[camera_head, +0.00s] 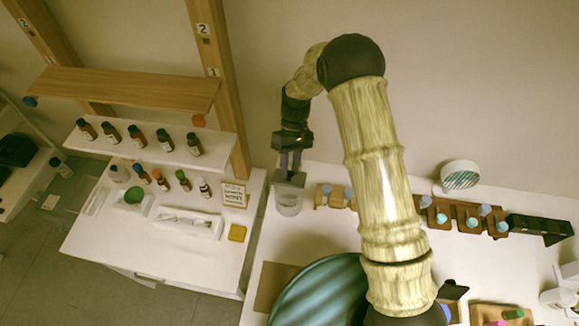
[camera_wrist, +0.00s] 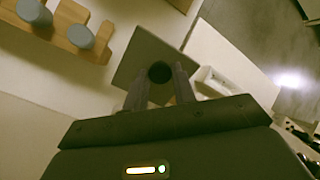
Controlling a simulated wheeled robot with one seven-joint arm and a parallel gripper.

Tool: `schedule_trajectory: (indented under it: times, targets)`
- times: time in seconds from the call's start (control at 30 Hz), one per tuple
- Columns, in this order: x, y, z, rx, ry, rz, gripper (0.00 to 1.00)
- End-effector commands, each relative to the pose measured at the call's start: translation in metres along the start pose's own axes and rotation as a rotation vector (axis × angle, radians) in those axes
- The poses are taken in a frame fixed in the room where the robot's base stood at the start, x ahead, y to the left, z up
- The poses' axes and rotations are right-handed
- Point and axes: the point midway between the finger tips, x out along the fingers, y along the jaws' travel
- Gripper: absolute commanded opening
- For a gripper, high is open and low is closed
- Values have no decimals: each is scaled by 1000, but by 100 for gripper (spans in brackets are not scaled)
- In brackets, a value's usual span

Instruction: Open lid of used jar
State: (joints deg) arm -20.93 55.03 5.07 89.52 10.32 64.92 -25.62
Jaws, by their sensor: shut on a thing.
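The used jar (camera_head: 288,207) is a pale, translucent container on the white table, left of the wooden bottle holders. Its grey square lid (camera_head: 290,179) is at the top of the jar. I cannot tell whether the lid rests on the rim or sits slightly above it. My gripper (camera_head: 290,168) points down from above, its fingers shut on the lid's knob. In the wrist view, the dark round knob is between the fingertips of my gripper (camera_wrist: 160,78), over the flat lid (camera_wrist: 148,55). The lid hides the jar's opening and body there.
Wooden holders with blue-capped pieces (camera_head: 460,217) stand right of the jar. A round white item with a striped face (camera_head: 460,175) is behind them. To the left, a white shelf (camera_head: 160,148) bears several dark bottles, with a yellow block (camera_head: 237,233) on the lower counter.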

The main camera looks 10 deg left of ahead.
Motion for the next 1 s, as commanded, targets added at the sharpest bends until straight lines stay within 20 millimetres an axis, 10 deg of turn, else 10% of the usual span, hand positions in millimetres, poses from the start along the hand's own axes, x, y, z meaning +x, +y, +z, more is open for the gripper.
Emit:
schedule_trajectory:
  times: [0.33,0.37,0.47,1.0]
  targets:
    - [-1,0,-1,0,1,-1,0]
    - [-1,0,-1,0,1,-1,32]
    - [-1,0,-1,0,1,-1,48]
    - [-15,-6,5,0,3,0,48]
